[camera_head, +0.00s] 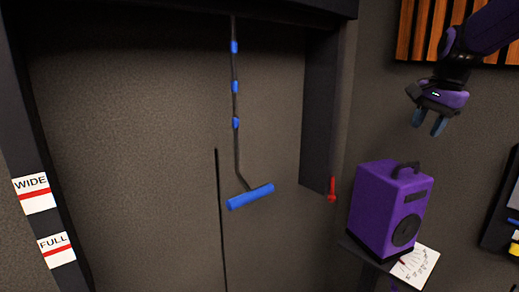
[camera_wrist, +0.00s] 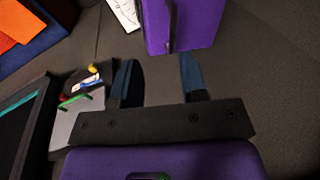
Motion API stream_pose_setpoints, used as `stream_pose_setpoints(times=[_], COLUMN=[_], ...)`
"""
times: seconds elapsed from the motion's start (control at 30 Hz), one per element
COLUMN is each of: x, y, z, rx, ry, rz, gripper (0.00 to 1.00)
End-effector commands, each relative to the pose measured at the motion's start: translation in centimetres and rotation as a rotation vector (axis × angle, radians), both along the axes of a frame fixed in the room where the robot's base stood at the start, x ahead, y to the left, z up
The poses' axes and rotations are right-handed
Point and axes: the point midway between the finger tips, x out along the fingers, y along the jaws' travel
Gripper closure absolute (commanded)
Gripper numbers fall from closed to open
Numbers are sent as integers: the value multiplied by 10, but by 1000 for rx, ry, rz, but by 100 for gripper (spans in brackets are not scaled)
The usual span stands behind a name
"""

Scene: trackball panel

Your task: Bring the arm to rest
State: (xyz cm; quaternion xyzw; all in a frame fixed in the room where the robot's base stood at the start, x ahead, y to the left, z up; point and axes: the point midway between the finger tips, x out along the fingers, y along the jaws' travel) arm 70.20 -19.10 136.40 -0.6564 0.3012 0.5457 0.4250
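My gripper (camera_head: 430,122) hangs in the air at the upper right of the head view, above the purple speaker-like box and apart from it. Its two blue fingers stand apart with nothing between them. In the wrist view my gripper (camera_wrist: 158,82) also shows its fingers spread and empty. The purple box (camera_head: 385,208) has a dark handle on top and a round dark disc on its front. Part of the box (camera_wrist: 190,22) shows beyond the fingertips in the wrist view.
A blue T-handle (camera_head: 250,196) hangs on a dark rod before a dark panel. A red piece (camera_head: 332,190) sits on the frame's edge. Labels WIDE (camera_head: 34,193) and FULL (camera_head: 56,249) are at left. A white sheet (camera_head: 416,265) lies by the box. Wooden slats (camera_head: 425,28) are behind my arm.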

Motion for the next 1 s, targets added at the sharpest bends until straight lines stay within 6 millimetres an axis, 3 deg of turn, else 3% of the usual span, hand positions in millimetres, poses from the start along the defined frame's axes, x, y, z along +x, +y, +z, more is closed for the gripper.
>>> stream_pose_setpoints(times=[0.03, 0.33, 0.7, 0.83, 1.0], x=[-18, -114, -226, -253, -269], y=[11, 63, 109, 117, 121], z=[6, 11, -20, -35, -46], rx=[-9, -113, -310, -372, -418], ry=[-20, -119, -220, -239, -250], rz=[56, 409, 823, 928, 1002], gripper=[60, 60, 60, 60, 60])
